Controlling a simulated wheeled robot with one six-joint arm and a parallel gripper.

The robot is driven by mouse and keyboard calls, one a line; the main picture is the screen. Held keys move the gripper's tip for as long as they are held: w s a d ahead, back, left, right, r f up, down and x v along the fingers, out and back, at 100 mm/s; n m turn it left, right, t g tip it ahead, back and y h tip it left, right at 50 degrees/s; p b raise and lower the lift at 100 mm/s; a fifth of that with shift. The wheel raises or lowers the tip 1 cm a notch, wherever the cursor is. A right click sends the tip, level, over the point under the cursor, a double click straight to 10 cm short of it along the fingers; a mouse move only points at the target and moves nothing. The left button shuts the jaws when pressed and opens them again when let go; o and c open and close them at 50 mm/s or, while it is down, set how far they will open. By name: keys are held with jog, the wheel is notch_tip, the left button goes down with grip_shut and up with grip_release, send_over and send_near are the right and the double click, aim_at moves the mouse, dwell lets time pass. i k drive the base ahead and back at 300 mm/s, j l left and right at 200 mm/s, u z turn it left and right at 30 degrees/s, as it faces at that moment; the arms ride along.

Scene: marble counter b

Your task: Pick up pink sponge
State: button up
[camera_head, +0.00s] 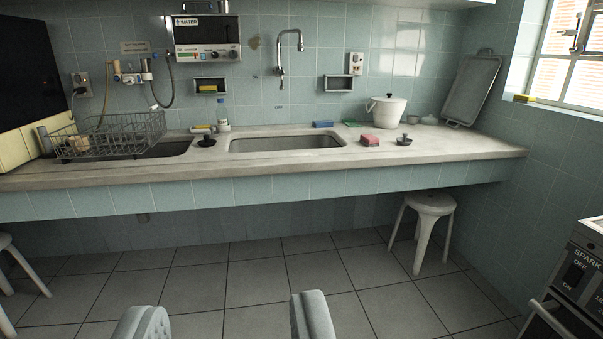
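The pink sponge (370,140) lies on the marble counter (468,147), just right of the right sink basin. It is a small block, with a black sink plug (404,140) to its right. A blue sponge (323,124) and a green sponge (353,124) lie behind it, near the tiled wall. My gripper (228,325) shows at the bottom edge, with its two grey fingers wide apart and nothing between them. It is well short of the counter and far from the pink sponge.
A white pot (387,110) stands behind the pink sponge. A wire dish rack (107,138) is at the left. A white stool (430,210) stands below the counter's right part. An oven (578,275) is at the right edge. The tiled floor ahead is clear in the middle.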

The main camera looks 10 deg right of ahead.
aim_at(368, 141)
jog(key=i+z, duration=0.1)
jog(key=i, duration=0.75)
jog(key=i+j+z, duration=0.1)
jog(key=i, duration=0.75)
jog(key=i+j+z, duration=0.15)
jog(key=i+z, duration=0.25)
jog(key=i+j+z, duration=1.15)
jog(key=j, duration=0.2)
